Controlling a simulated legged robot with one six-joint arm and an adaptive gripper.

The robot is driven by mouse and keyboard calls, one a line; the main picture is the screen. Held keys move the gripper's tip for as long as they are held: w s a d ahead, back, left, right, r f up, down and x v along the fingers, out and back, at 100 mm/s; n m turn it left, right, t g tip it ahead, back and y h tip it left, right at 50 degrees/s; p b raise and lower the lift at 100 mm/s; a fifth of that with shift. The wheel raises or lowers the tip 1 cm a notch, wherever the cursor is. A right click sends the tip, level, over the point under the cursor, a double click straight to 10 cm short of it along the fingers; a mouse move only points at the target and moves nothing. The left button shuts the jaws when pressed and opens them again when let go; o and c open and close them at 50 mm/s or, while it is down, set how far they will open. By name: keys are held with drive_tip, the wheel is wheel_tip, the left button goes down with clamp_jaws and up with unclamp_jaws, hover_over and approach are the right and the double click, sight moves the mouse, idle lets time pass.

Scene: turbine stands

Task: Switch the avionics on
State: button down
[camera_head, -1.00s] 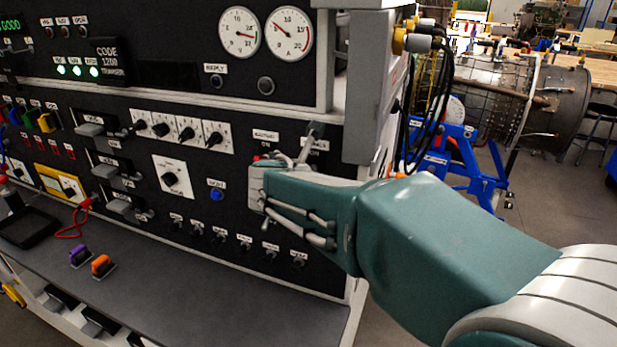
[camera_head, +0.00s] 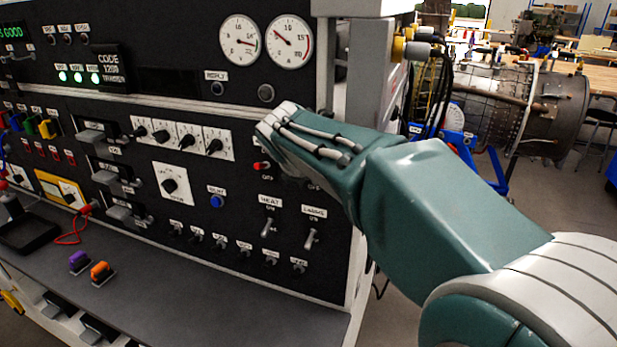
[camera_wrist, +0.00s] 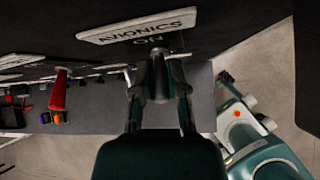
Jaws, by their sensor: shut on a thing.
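The switch's exact position cannot be told.
A red switch (camera_head: 261,166) is just left of my gripper; it also shows in the wrist view (camera_wrist: 59,92). Two toggles, heat (camera_head: 267,228) and another (camera_head: 311,240), are below. The grey shelf (camera_head: 200,290) is mostly clear.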

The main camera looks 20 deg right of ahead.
drive_tip(key=shift+w+r, duration=0.1)
drive_tip(key=shift+r, duration=0.1)
drive_tip(key=c, duration=0.6)
unclamp_jaws()
drive_tip(key=shift+c, duration=0.2)
drive_tip(key=shift+f, duration=0.1)
drive_tip(key=v, duration=1.2)
drive_tip(key=shift+a+f, duration=0.1)
